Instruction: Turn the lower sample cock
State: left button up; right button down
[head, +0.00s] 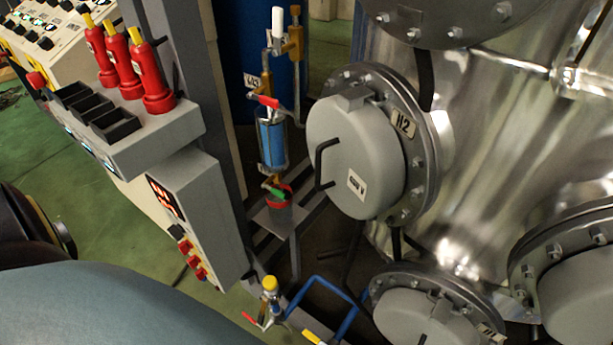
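A sampling assembly stands upright left of the big steel vessel in the head view. Its blue sight cylinder (271,140) has a cock with a red handle (266,102) above it. Below the cylinder is a lower cock with a green handle (278,193), which lies slanted across the pipe. A red-rimmed cup (279,200) sits right under this lower cock on a small grey shelf (268,222). Neither of my grippers is in view, so nothing is seen touching either cock.
A steel vessel (490,130) with a grey round N2 cover (352,150) stands close on the right. A grey control box (198,215) and a rack with several red bottles (150,75) stand left. A yellow-capped valve (270,285) and blue pipe (345,322) are below.

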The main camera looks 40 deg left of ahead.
aim_at(276, 192)
jog(key=k, duration=0.3)
jog(key=u, duration=1.1)
jog(key=i, duration=0.5)
